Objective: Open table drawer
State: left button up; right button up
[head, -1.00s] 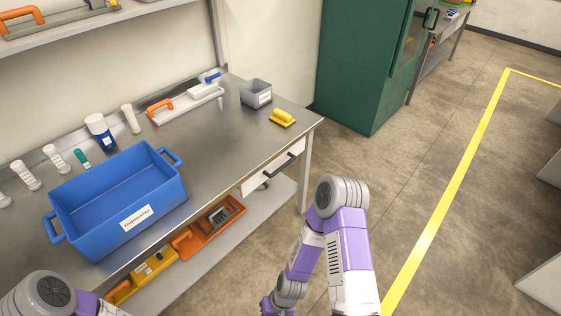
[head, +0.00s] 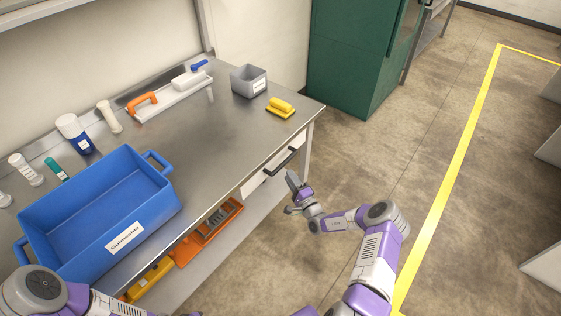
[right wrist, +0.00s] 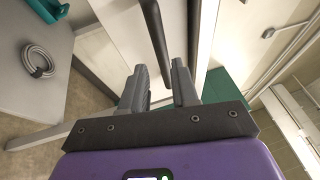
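The table drawer (head: 262,174) has a white front under the right end of the steel table (head: 225,140). It looks closed in the head view. Its dark bar handle (head: 280,161) stands out from the front, and a dark bar that looks like this handle (right wrist: 154,32) shows ahead of the fingers in the right wrist view. My right gripper (head: 291,194) is just below and right of the handle, apart from it. In the right wrist view its two fingers (right wrist: 160,88) are spread with nothing between them. My left arm shows at the lower left; its gripper is out of view.
A blue bin (head: 100,215) stands on the table's left part, with bottles behind it. A grey box (head: 248,80) and a yellow-handled item (head: 281,107) sit near the right end. Orange trays (head: 208,232) lie on the lower shelf. Floor to the right is clear.

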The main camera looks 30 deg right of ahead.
aim_at(283, 162)
jog(key=w+b, duration=0.1)
jog(key=w, duration=0.3)
jog(key=w+r+b, duration=0.1)
jog(key=w, duration=0.1)
jog(key=shift+w+d+r+b, duration=0.1)
jog(key=shift+w+d+b, duration=0.15)
jog(key=shift+d+b, duration=0.1)
jog(key=shift+w+r, duration=0.15)
jog(key=shift+w, duration=0.25)
jog(key=shift+c, duration=0.3)
grip_shut()
